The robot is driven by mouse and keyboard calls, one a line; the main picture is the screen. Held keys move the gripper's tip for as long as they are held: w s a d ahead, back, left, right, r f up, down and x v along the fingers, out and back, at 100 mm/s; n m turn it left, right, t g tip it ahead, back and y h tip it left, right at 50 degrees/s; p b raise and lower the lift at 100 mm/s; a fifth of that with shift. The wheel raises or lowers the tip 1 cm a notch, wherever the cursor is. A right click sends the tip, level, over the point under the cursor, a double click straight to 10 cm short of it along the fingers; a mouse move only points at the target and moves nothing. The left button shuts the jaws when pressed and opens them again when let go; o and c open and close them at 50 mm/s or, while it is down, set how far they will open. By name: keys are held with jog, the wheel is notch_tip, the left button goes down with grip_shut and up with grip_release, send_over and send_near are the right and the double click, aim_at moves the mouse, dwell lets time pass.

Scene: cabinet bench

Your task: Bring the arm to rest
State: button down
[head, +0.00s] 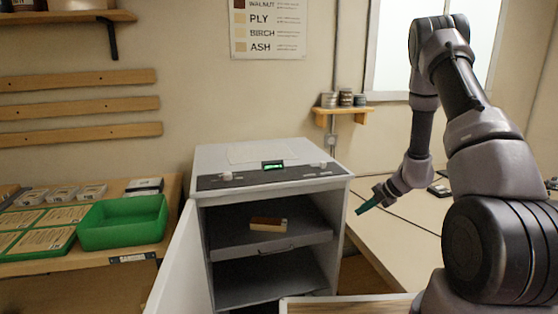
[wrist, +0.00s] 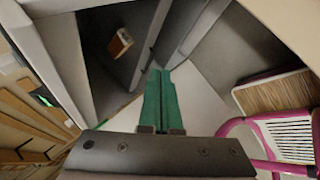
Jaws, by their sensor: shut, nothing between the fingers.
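My gripper (head: 364,208) hangs at the end of my bent arm, to the right of the open cabinet (head: 340,187) in the head view. Its green fingers are shut together with nothing between them. They also show in the wrist view (wrist: 161,72), pointing toward the cabinet's side. The gripper touches nothing that I can see.
A wooden block (head: 268,224) lies on the cabinet's upper shelf (head: 300,237). The cabinet door (head: 178,265) stands open at the left. A green tray (head: 122,222) sits on the left bench. A pale worktop (head: 400,215) lies behind my arm. A pink-framed object (wrist: 262,135) shows in the wrist view.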

jog(key=s+a+r+n, duration=0.2)
jog(key=s+r+n, duration=0.1)
jog(key=r+n, duration=0.55)
jog(key=s+a+r+n, duration=0.35)
jog(key=r+n, duration=0.25)
jog(key=r, duration=0.5)
jog(key=s+a+r+n, duration=0.2)
jog(key=s+r+n, duration=0.2)
jog(key=r+n, duration=0.45)
jog(key=s+d+r+n+t+h, duration=0.1)
jog(key=s+r+n+h, duration=0.1)
jog(key=s+r+n, duration=0.4)
jog(key=s+d+r+n+t+h, duration=0.1)
jog(key=s+r+n+h, duration=0.1)
jog(key=s+r+n, duration=0.5)
jog(key=s+n, duration=0.6)
jog(key=shift+d+r+t+h, duration=0.15)
jog(key=shift+d+t+h, duration=0.25)
jog(key=shift+s, duration=0.15)
